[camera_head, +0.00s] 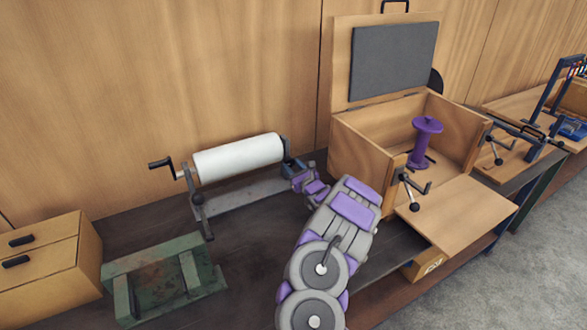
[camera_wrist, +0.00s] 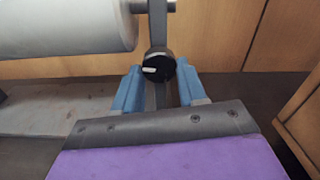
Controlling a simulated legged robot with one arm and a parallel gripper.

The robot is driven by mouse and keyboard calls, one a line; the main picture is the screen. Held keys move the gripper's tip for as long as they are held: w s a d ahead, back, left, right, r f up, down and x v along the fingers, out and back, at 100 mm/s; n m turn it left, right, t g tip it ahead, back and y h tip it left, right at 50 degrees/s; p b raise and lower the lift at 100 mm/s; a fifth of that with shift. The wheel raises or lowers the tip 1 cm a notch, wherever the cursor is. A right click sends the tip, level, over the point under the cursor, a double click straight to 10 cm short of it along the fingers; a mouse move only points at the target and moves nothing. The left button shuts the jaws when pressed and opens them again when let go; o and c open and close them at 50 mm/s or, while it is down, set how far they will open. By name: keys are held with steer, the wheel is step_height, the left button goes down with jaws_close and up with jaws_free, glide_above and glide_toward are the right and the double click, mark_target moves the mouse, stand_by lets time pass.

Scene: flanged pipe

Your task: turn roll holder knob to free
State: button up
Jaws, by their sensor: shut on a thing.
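The roll holder is a grey metal frame (camera_head: 245,193) carrying a white roll (camera_head: 238,158), with a black crank handle (camera_head: 160,163) at its left end. In the wrist view, the white roll (camera_wrist: 65,28) is at the upper left. The black round knob (camera_wrist: 159,67) with a white mark sits on the holder's upright, between my gripper's blue fingers. My gripper (camera_wrist: 160,82) is shut on the knob; the fingers hide part of its sides. In the head view, my gripper (camera_head: 292,166) is at the roll's right end, and the knob is mostly hidden there.
A wooden box (camera_head: 362,150) with a raised lid stands to the right, with a purple spool (camera_head: 425,142) inside. A wooden drawer unit (camera_head: 45,262) is at far left. A wooden wall (camera_head: 150,80) stands behind.

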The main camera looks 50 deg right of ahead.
steer(key=shift+a+f, duration=0.1)
steer(key=shift+f, duration=0.2)
steer(key=m+b, duration=0.2)
steer(key=m, duration=0.8)
steer(key=shift+w+a+r, duration=0.1)
steer(key=shift+a, duration=0.05)
steer(key=shift+m, duration=0.4)
steer(key=o, duration=1)
steer(key=shift+w, duration=0.15)
steer(key=shift+o, duration=0.3)
steer(key=shift+d+r, duration=0.1)
steer(key=shift+d, duration=0.1)
steer(key=shift+a+r, duration=0.1)
steer(key=shift+r, duration=0.05)
